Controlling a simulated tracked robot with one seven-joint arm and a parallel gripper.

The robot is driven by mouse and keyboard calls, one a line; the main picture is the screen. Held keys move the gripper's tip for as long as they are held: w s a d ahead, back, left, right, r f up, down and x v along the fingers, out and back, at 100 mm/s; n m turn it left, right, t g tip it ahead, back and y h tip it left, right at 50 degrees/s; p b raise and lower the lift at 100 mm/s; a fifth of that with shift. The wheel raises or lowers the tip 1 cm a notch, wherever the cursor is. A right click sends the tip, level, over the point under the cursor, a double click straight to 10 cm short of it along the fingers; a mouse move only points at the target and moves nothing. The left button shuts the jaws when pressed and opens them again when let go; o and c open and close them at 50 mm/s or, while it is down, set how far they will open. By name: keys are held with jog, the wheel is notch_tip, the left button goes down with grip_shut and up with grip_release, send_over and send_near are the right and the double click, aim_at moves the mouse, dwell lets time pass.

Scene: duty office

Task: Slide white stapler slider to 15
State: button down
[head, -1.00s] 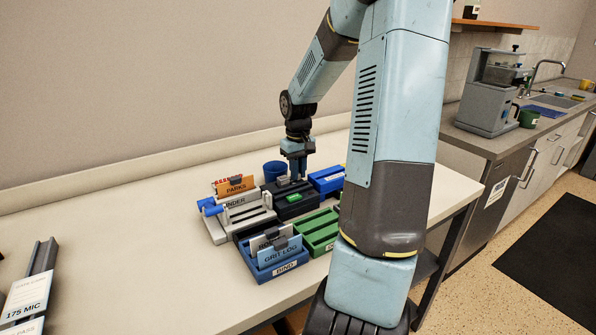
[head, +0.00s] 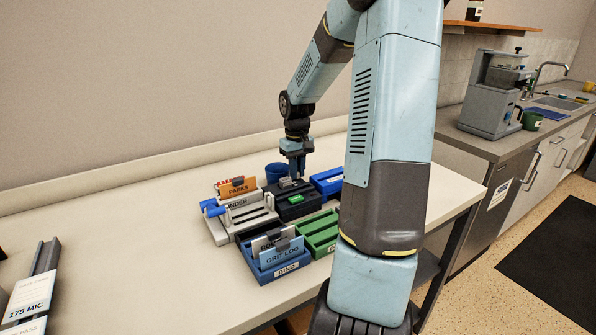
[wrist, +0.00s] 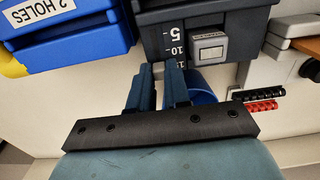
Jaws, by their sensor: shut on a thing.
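The dark stapler (head: 292,209) sits among the desk items, with a green patch on its front. In the wrist view its dark body (wrist: 208,17) carries a white scale marked 5, 10 and a partly covered 15. A pale grey block with a white label, the apparent white slider (wrist: 208,48), sits beside the scale around 10 to 15. My gripper (wrist: 160,68) points at the stapler near the 15 end, left of the block's visible face. In the head view my gripper (head: 296,172) is just behind the stapler top.
A blue cup (head: 275,172) stands behind the stapler, and a blue hole punch (head: 327,182) is to its right. A grey binder device (head: 240,222) is to the left. A green tray (head: 318,232) and a blue card holder (head: 280,268) are in front.

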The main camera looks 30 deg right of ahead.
jog(key=shift+w+r, duration=0.1)
jog(key=shift+w, duration=0.15)
jog(key=c, duration=1.4)
grip_release()
jog(key=shift+o, duration=0.2)
notch_tip(320, 180, up, 14)
jog(key=shift+f, duration=0.2)
jog(key=shift+a, duration=0.1)
